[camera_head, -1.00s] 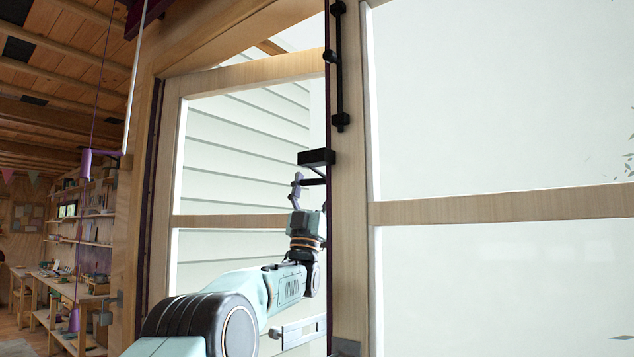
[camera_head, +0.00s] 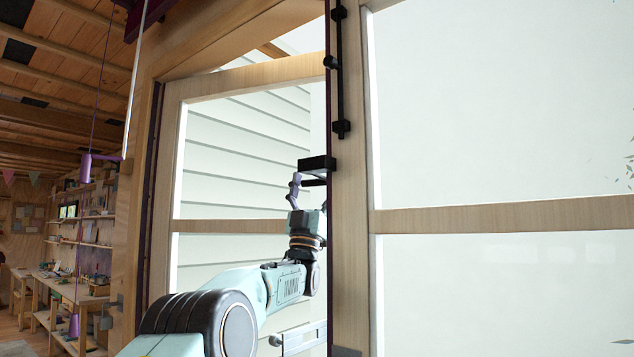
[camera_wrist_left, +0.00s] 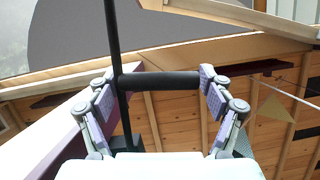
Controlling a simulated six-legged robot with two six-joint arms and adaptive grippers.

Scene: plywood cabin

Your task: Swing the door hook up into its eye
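A black block (camera_head: 317,164) sits on the door post at the middle of the head view. A short dark bar (camera_head: 315,183) lies just below it. My left gripper (camera_head: 306,184) points up from below, with a purple finger beside the bar's left end. In the left wrist view a black bar (camera_wrist_left: 160,80) spans the gap between the spread fingertips of my left gripper (camera_wrist_left: 160,85). I cannot tell whether the pads press on it. A black upright rod (camera_wrist_left: 113,40) crosses at its left end. I cannot tell hook from eye. My right gripper is not in view.
A black sliding rod (camera_head: 339,75) runs down the wooden post above the block. A glazed door panel (camera_head: 500,120) fills the right. A wood-framed pane (camera_head: 245,150) stands behind my left arm. Shelves and a workbench (camera_head: 70,285) are far left.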

